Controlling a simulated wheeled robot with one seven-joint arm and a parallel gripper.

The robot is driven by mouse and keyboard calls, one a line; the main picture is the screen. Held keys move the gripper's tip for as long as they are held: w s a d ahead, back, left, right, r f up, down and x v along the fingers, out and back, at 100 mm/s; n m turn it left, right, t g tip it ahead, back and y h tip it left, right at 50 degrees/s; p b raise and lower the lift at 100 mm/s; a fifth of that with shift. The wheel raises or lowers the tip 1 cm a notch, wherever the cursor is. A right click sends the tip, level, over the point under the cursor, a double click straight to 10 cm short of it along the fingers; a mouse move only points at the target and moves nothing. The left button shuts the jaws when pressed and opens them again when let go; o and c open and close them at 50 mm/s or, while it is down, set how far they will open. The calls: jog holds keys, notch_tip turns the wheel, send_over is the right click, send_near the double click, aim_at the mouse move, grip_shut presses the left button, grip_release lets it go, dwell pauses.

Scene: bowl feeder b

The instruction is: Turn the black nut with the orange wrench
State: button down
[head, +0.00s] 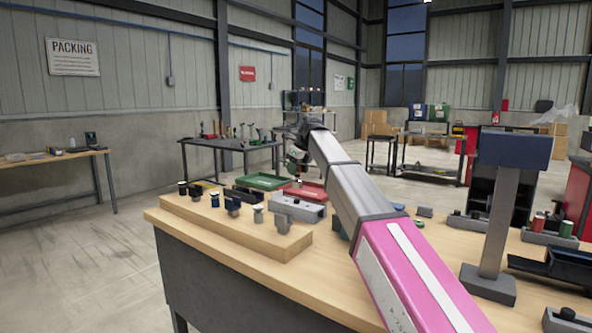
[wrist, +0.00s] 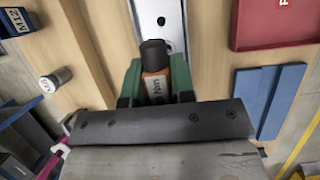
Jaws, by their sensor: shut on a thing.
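My gripper (wrist: 154,84) has green fingers and is shut on an orange piece with dark lettering, which I take to be the orange wrench (wrist: 157,87). A black rounded end (wrist: 153,54) sticks out beyond the fingers, over a pale metal strip with holes (wrist: 160,14). I cannot tell whether this black end is part of the wrench or the black nut, nor whether it touches the strip. In the head view my gripper (head: 297,162) is over the far part of the wooden bench; what it holds is too small to make out there.
A wooden block with several pegs (head: 250,228) stands at the bench's left. A grey holed block (head: 297,208), a green tray (head: 262,180) and a red tray (head: 306,191) lie near my gripper. A post with a dark blue head (head: 512,150) rises at right.

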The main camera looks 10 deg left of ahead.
aim_at(296, 180)
jog(key=shift+a+f, duration=0.1)
jog(key=shift+f, duration=2.1)
jog(key=shift+f, duration=1)
dwell(0.4)
jog(key=shift+m+t, duration=0.4)
jog(key=shift+m, duration=0.7)
jog(key=shift+w, duration=0.1)
jog(key=shift+n, duration=0.6)
jog(key=shift+n+g, duration=0.5)
jog(key=shift+n, duration=0.2)
